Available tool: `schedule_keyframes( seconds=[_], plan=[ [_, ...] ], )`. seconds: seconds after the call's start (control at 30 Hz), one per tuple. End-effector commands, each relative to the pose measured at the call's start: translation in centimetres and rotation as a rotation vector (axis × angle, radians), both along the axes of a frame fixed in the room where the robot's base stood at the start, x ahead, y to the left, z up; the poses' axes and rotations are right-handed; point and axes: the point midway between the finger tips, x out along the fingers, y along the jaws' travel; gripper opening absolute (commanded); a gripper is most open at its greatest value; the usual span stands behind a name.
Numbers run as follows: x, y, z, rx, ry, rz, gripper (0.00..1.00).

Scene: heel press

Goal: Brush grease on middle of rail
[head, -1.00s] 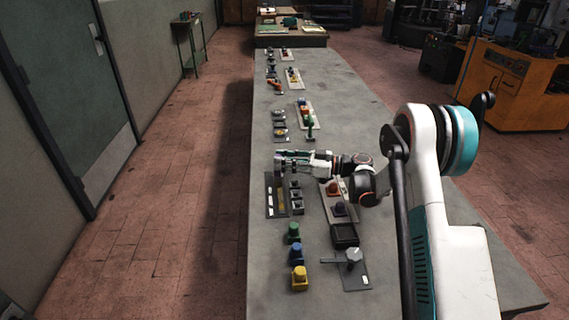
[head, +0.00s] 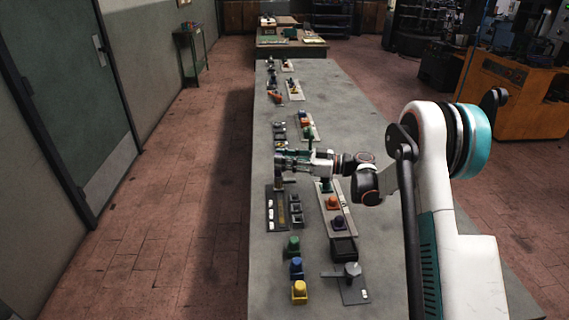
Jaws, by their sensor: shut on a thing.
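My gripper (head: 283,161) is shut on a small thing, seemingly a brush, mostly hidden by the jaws. A thin piece shows just below them. The gripper is above the table (head: 268,262), around the far end of a dark plate (head: 270,222). A narrow yellowish strip on the plate, perhaps the rail (head: 282,212), runs lengthwise, with white labels to its left. I cannot tell whether the held thing touches the plate or any grease on it.
Dark trays (head: 295,210) lie right of the plate. A pale board with orange (head: 333,203) and purple (head: 339,224) blocks lies further right. Green (head: 293,244), blue (head: 296,265) and yellow (head: 299,290) blocks stand nearer. The table's near left is bare.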

Motion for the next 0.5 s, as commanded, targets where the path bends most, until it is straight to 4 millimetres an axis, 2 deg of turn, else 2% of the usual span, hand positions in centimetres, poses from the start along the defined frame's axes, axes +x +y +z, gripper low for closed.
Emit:
schedule_keyframes(
  seconds=[0.3,0.5],
  plan=[
    [0.0,0.0,0.1,0.000,0.000,0.000,0.00],
    [0.0,0.0,1.5,0.000,0.000,0.000,0.00]
  ],
)
